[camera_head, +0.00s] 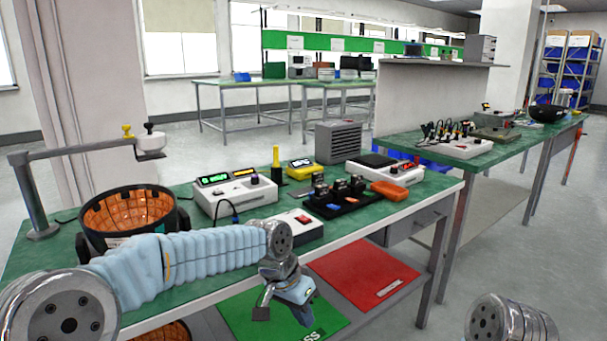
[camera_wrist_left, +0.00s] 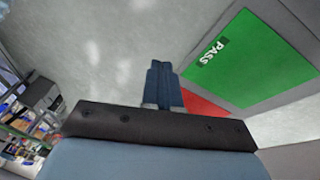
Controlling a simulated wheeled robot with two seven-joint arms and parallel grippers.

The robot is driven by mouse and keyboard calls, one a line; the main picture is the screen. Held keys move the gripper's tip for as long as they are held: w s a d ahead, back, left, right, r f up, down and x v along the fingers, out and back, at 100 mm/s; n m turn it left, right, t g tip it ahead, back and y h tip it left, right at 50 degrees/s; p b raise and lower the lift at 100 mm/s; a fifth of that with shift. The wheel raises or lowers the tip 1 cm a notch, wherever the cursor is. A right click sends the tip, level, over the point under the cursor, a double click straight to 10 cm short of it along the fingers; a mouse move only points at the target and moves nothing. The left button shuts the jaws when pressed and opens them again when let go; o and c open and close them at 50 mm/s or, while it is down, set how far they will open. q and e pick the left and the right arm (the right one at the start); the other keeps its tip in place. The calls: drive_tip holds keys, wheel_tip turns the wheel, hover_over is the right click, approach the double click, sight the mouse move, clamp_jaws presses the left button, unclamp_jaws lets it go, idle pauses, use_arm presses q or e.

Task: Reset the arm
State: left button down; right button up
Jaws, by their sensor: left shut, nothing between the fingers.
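My left arm reaches in from the left in the head view, its sleeved forearm crossing in front of the green bench (camera_head: 222,263). My left gripper (camera_head: 302,314) hangs past the bench's front edge, pointing down, above the lower shelf with the green mat. In the left wrist view the two blue fingers (camera_wrist_left: 162,85) are together with nothing between them.
The bench carries an orange-lined black bowl (camera_head: 128,213), a white tester (camera_head: 235,196), a black socket board (camera_head: 345,198) and an orange device (camera_head: 389,190). The red mat (camera_head: 362,272) lies on the shelf below. Open floor lies right of the bench (camera_head: 450,300).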

use_arm(q)
wheel_tip(320, 180, down, 16)
drive_tip(key=s+a+n, duration=0.2)
drive_tip(key=a, duration=0.1)
drive_tip(key=s+a+f+n, duration=0.3)
drive_tip(key=s+a+f, duration=0.1)
drive_tip(key=s+f, duration=0.5)
drive_tip(key=s+a+f+n, duration=0.3)
drive_tip(key=s+f+n, duration=0.1)
drive_tip(key=s+f, duration=0.6)
drive_tip(key=shift+s+a+f, duration=0.3)
drive_tip(key=shift+s+a, duration=0.05)
